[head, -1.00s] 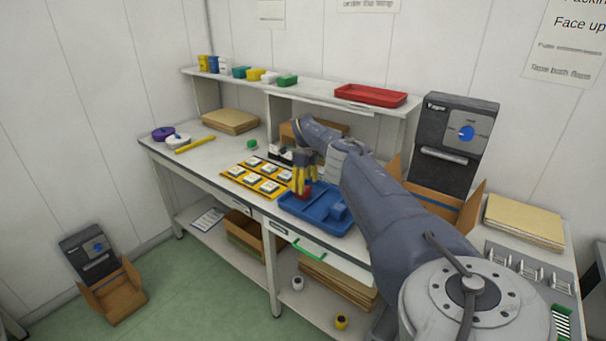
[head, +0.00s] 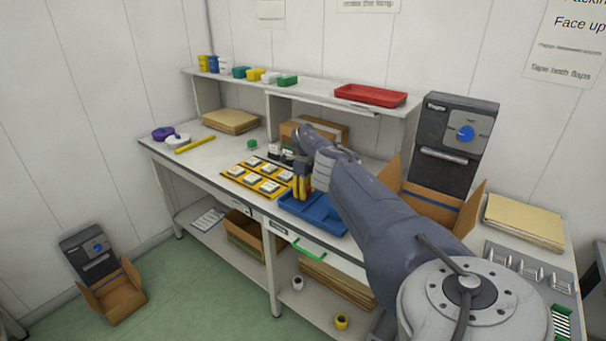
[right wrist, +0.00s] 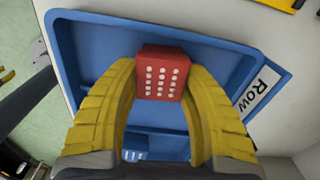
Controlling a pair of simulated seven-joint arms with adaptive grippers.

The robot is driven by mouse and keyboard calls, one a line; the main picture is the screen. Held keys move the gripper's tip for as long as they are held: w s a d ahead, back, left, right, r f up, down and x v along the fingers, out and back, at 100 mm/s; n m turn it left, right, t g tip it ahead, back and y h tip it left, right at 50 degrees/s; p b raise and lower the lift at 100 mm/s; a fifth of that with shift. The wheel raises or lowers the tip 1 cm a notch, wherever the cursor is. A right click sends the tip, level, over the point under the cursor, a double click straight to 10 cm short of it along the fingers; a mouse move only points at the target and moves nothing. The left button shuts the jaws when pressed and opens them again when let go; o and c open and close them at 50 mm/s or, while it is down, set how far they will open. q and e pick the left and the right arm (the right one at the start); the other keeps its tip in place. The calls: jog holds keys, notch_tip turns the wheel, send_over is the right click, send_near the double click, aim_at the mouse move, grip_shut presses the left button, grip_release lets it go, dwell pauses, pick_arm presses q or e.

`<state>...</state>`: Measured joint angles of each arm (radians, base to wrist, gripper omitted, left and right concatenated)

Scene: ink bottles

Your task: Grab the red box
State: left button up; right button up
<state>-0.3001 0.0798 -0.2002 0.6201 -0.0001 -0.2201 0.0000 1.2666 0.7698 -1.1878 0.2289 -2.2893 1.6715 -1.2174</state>
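The red box (right wrist: 160,80), a small block with white dots on one face, is between the two yellow fingers of my right gripper (right wrist: 160,70) in the right wrist view. The fingertips touch its left and right sides. The blue tray (right wrist: 222,28) lies around and beneath it. In the head view my right gripper (head: 302,194) is at the left part of the blue tray (head: 325,220), and its fingers hide the red box. I cannot tell whether the box still touches the tray floor. My left gripper is not in view.
A yellow board with several white pieces (head: 257,178) lies just left of the tray. An open cardboard box (head: 425,205) and a dark machine (head: 452,150) stand to the right. A shelf with a red tray (head: 370,95) runs behind.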

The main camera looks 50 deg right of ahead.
jog(key=c, duration=0.6)
jog(key=shift+o, duration=0.2)
jog(key=shift+r, duration=0.1)
